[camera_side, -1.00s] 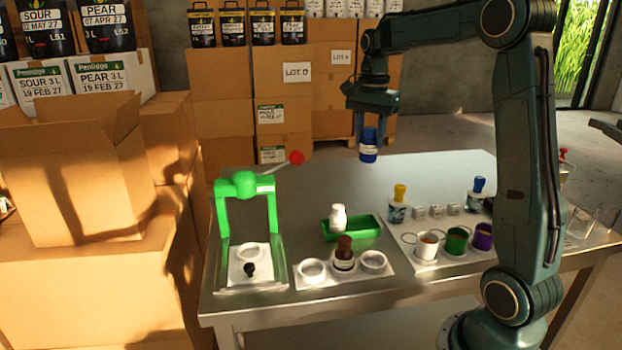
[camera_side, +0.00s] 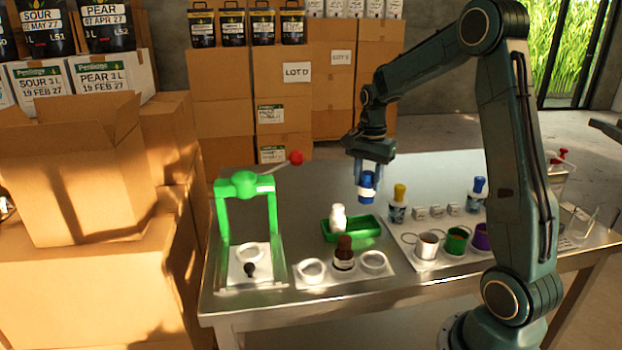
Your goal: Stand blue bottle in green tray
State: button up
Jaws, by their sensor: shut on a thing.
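The blue bottle (camera_side: 366,193) with a white label is held upright in my gripper (camera_side: 368,172), which is shut on it. It hangs above the table, over the right end of the green tray as the picture shows it. The green tray (camera_side: 368,226) lies on the table. A white bottle (camera_side: 338,217) stands at its left end. The bottle's base appears a little above the tray's rim; the exact gap is hard to tell.
In front of the tray a white holder (camera_side: 328,286) carries a brown bottle (camera_side: 344,253) between two rings. A green press (camera_side: 243,187) with a red-knobbed lever stands left. Right are cups (camera_side: 427,245), small cubes and dropper bottles (camera_side: 397,206). The table behind the tray is clear.

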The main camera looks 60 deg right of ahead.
aim_at(366, 193)
jog(key=shift+f, duration=2.2)
jog(key=shift+f, duration=0.1)
jog(key=shift+f, duration=2.05)
jog(key=shift+f, duration=0.1)
jog(key=o, duration=1.1)
jog(key=shift+o, duration=0.2)
notch_tip(366, 193, up, 12)
jog(key=shift+r, duration=0.15)
